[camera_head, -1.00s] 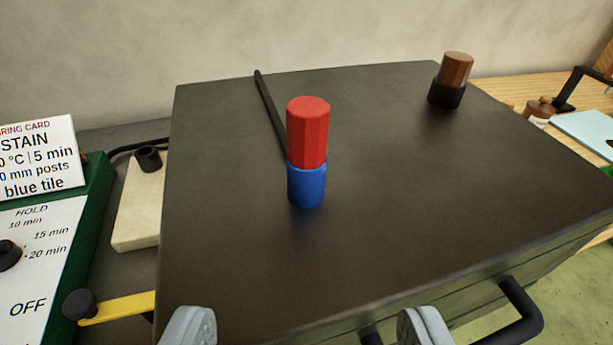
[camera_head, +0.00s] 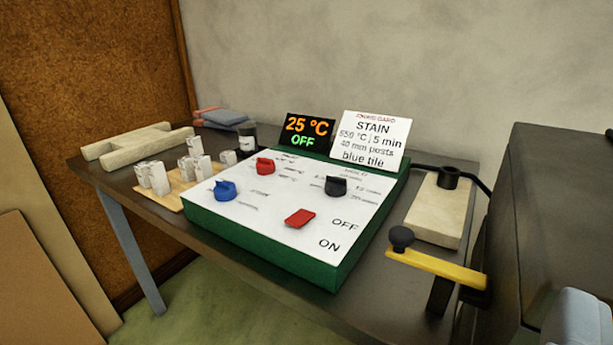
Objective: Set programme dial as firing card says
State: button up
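The firing card (camera_head: 372,138) stands behind the control box (camera_head: 270,262) and reads STAIN, 5 min, blue tile; its temperature looks like 550 °C but is blurred. The green box's white top carries a red knob (camera_head: 265,166), a blue knob (camera_head: 225,190), a black knob (camera_head: 336,186) and a red rocker switch (camera_head: 300,218) by ON and OFF. The knob labels are too small to read, so I cannot tell which is the programme dial. The display (camera_head: 306,133) shows 25 °C and OFF. One finger of my gripper (camera_head: 578,322) shows at lower right, away from the box; the other is out of view.
A yellow lever (camera_head: 438,268) with a black ball end juts out right of the box. A pale block (camera_head: 437,212) lies behind it, and the dark kiln (camera_head: 560,210) stands at right. Small white posts (camera_head: 153,176) stand on a board at left. Space above the box is clear.

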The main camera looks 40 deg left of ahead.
aim_at(224, 190)
jog(key=u, duration=1.05)
